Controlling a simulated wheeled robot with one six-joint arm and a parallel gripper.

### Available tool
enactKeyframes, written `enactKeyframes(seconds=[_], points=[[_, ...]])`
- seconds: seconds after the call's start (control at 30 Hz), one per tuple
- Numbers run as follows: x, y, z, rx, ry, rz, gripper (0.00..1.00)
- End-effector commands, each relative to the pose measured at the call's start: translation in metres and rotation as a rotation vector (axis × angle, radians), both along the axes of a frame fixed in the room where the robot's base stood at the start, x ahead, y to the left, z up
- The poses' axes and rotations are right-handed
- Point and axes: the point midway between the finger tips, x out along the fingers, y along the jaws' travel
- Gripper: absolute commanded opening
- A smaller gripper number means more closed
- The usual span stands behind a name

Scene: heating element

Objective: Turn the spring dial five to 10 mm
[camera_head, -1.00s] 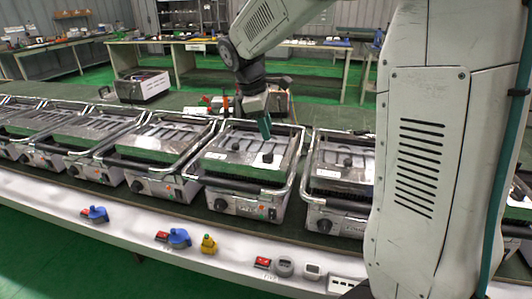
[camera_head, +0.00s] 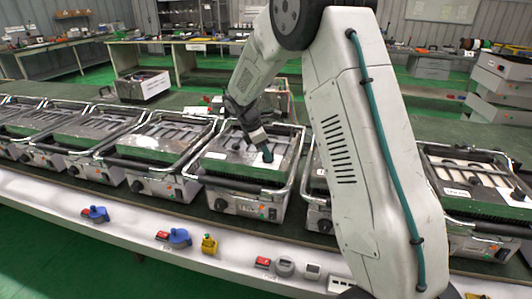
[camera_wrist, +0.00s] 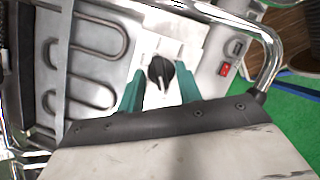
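A black dial knob (camera_wrist: 160,73) with a pointed grip sits on a white plate on top of one grill-like heating unit (camera_head: 235,187). In the wrist view my gripper (camera_wrist: 159,88) is open, with one teal finger on each side of the knob's near end. Gaps show between the fingers and the knob, so it is not clamped. In the head view my gripper (camera_head: 267,153) is low over the right part of that unit's top and hides the knob. No dial number or millimetre scale is readable.
Similar units stand close on both sides, such as one on the left (camera_head: 155,175) and one on the right (camera_head: 468,210). Metal handle bars (camera_wrist: 270,55) rise beside the knob's unit. A red switch (camera_wrist: 225,70) is nearby. Blue dial parts (camera_head: 179,237) and a yellow part (camera_head: 209,244) lie along the front ledge.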

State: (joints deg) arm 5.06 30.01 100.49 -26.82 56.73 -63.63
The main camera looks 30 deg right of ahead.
Motion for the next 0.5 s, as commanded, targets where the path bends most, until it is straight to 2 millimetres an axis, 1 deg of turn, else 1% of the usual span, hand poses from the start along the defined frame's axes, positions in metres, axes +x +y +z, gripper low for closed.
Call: enactKeyframes(seconds=[0.1,0.33,0.37,0.4,0.47,0.5], points=[[-0.0008,-0.0025,-0.0055,0.000,0.001,-0.001,0.35],[-0.0008,-0.0027,-0.0061,0.000,-0.001,-0.002,0.35],[-0.0008,-0.0027,-0.0060,0.000,-0.001,-0.002,0.29],[-0.0008,-0.0027,-0.0060,0.000,-0.001,-0.002,0.18],[-0.0008,-0.0026,-0.0059,0.000,-0.001,-0.002,0.01],[-0.0008,-0.0026,-0.0059,0.001,-0.001,-0.002,0.00]])
